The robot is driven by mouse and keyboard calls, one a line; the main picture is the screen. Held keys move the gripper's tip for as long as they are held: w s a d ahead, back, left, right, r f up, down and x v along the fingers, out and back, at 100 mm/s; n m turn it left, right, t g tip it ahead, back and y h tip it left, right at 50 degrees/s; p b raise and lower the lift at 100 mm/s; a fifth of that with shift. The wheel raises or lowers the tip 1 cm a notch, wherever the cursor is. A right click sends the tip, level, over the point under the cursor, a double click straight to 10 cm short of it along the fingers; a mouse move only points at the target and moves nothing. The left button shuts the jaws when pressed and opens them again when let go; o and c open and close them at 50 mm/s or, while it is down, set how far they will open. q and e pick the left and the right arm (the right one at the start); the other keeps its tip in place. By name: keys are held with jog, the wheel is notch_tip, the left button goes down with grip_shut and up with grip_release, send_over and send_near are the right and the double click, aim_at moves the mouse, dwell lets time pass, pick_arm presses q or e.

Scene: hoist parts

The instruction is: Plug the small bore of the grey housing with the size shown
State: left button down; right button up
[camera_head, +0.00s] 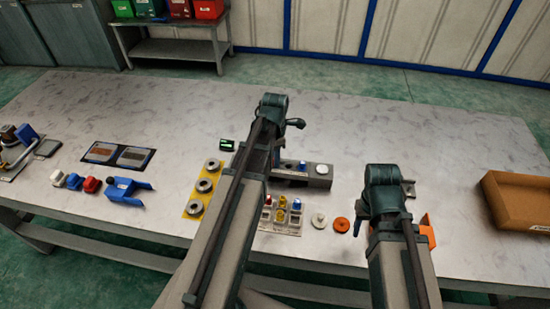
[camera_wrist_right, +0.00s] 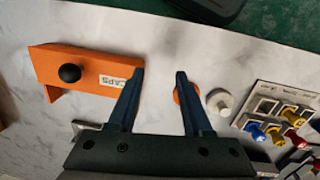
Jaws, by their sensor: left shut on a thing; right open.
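A long grey block (camera_head: 318,181), possibly the housing, lies at the table's middle, with a blue-and-white piece (camera_head: 303,166) at it; its bores cannot be made out. A small display (camera_head: 227,145) glows green, too small to read. Coloured plugs, one yellow (camera_head: 281,213), stand in a tray (camera_head: 266,226). My left gripper (camera_head: 277,155) is over the block's left end, its fingers mostly hidden by my arm. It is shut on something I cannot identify. My right gripper (camera_wrist_right: 160,73) is open and empty above the table, between the orange caps holder (camera_wrist_right: 105,72) and an orange disc (camera_wrist_right: 178,96).
A white disc (camera_wrist_right: 219,102) lies between the orange disc and the tray. A yellow plate with grey rings (camera_head: 194,207) is left of my left arm. A blue bracket (camera_head: 126,191) lies farther left; a brown bin (camera_head: 520,205) stands right. The table's back is clear.

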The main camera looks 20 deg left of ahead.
dwell(0.8)
pick_arm(q)
jog(key=c, duration=0.7)
grip_release()
jog(key=shift+o, duration=0.2)
jog(key=shift+r, duration=0.1)
pick_arm(e)
jog(key=shift+r, duration=0.15)
pick_arm(q)
notch_tip(320, 180, up, 7)
jog(key=p, duration=0.7)
pick_arm(e)
notch_tip(320, 180, up, 7)
jog(key=shift+f, duration=0.2)
pick_arm(q)
jog(key=shift+f, duration=0.2)
